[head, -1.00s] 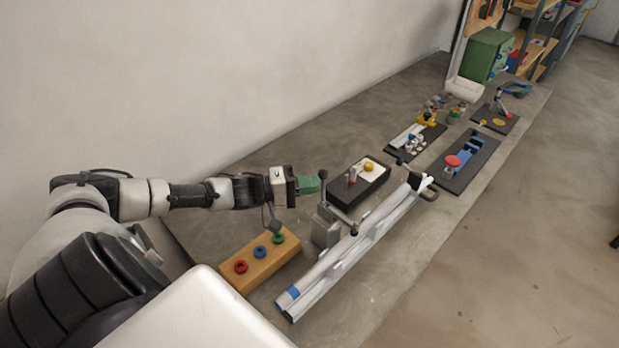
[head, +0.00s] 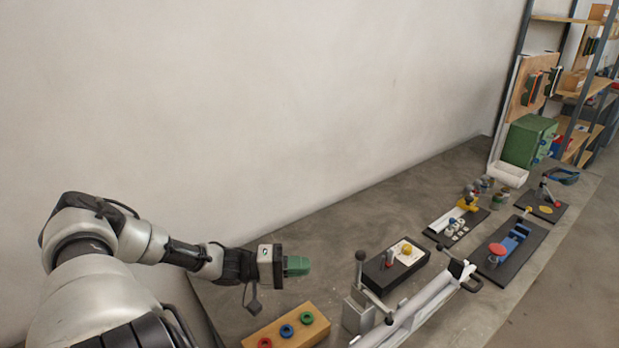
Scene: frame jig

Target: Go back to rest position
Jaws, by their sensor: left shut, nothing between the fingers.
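My left gripper (head: 297,265), with green fingers, is shut and empty. It hangs above the bench (head: 325,236), behind the wooden block and to the left of the black box, apart from both. The frame jig (head: 430,303), a long pale rail with a lever clamp (head: 365,288) at its left end, runs along the front of the bench; its near end is cut off by the picture's bottom edge. My right gripper is not in view.
A wooden block (head: 270,331) holds red, blue and green rings. A black box (head: 385,272) with a yellow button stands beside the clamp. Black boards with a blue vise (head: 512,240) and other fixtures lie farther right. A green cabinet (head: 527,140) stands at the back.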

